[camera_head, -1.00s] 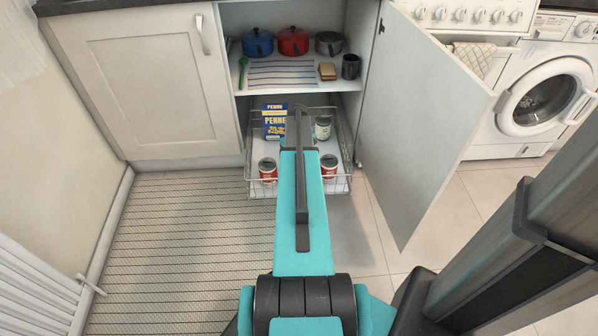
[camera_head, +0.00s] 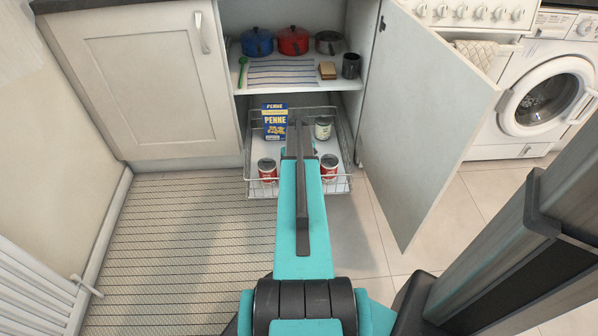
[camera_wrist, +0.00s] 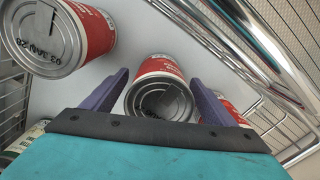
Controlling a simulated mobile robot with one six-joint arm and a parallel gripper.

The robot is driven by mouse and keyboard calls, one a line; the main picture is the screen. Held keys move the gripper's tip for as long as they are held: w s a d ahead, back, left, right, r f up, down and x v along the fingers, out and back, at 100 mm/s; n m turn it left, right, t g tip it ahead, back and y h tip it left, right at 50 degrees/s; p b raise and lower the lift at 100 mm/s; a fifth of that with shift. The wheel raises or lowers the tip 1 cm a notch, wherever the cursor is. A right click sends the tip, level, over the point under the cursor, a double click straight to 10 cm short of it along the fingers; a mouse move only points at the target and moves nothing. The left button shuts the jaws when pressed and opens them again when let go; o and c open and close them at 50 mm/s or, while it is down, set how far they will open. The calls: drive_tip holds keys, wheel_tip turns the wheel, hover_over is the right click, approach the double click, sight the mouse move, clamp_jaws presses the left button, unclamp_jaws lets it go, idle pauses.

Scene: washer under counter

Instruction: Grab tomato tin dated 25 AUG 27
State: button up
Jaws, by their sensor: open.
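In the wrist view, one red tin (camera_wrist: 163,68) stands between the two purple fingers of my open gripper (camera_wrist: 160,78). The date on its shadowed lid cannot be read. Another red tin (camera_wrist: 97,33) at upper left has "03 JAN 28" on its lid. A red surface, likely a further tin (camera_wrist: 230,108), shows partly behind the right finger. In the head view, red tins stand at the front left (camera_head: 267,170) and front right (camera_head: 329,168) of the pull-out wire basket (camera_head: 343,185). My arm hides the basket's middle and my gripper there.
A blue penne box (camera_head: 275,122) and a pale-labelled tin (camera_head: 323,128) stand farther back in the basket. Basket wires (camera_wrist: 278,55) run close on the right in the wrist view. The open cupboard door (camera_head: 425,120) stands to the right. Pots sit on the shelf above.

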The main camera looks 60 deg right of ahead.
idle(0.4)
drive_tip(key=c, duration=1.5)
drive_tip(key=shift+r, duration=0.1)
drive_tip(key=shift+r+p, duration=1.5)
drive_tip(key=shift+r, duration=3.5)
